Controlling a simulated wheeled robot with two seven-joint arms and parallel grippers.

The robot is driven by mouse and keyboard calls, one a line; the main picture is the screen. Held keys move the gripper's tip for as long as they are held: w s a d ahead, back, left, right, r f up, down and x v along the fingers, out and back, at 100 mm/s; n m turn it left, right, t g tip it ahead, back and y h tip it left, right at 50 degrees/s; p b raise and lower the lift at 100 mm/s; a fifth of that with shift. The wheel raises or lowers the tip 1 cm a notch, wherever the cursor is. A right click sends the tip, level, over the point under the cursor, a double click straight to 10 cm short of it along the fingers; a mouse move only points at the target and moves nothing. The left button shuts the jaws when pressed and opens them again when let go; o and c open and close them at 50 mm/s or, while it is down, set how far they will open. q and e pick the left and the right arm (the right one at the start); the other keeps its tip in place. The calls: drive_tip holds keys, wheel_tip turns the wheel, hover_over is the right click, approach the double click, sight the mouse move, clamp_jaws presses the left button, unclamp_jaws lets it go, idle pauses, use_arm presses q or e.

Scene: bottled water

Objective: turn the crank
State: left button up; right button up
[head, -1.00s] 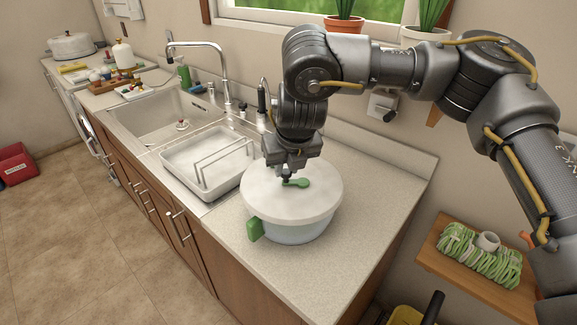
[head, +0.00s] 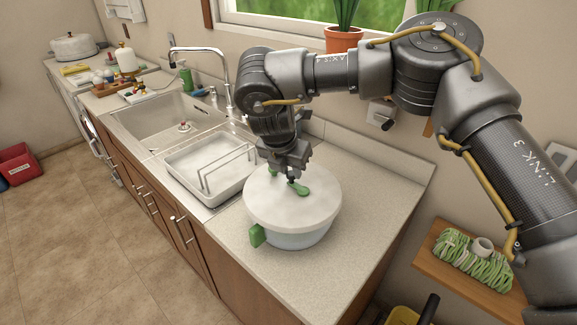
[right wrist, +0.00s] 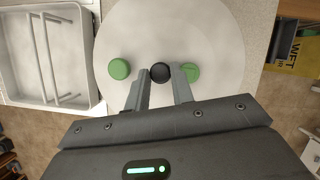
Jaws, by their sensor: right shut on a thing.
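A round white-lidded spinner (head: 292,215) with a pale bluish bowl stands on the counter. A green tab (head: 257,235) sticks out at its front left. In the right wrist view the crank's black knob (right wrist: 160,72) sits between my fingertips, with green parts on both sides. My right gripper (head: 291,179) comes down from above and is shut on the knob, partly hiding the crank. My left gripper is not in view.
A white dish rack (head: 212,187) stands left of the spinner, by the sink (head: 165,128) and tap (head: 205,52). A potted plant (head: 345,38) is on the windowsill behind my arm. The counter (head: 370,190) right of the spinner is clear.

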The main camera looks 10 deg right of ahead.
drive_tip(key=shift+w+d+m, duration=0.1)
drive_tip(key=shift+m, duration=0.2)
idle(0.4)
drive_tip(key=o, duration=1)
drive_tip(key=shift+r, duration=0.1)
drive_tip(key=b+v, duration=0.1)
drive_tip(key=v, duration=0.9)
drive_tip(key=shift+r+b, duration=0.3)
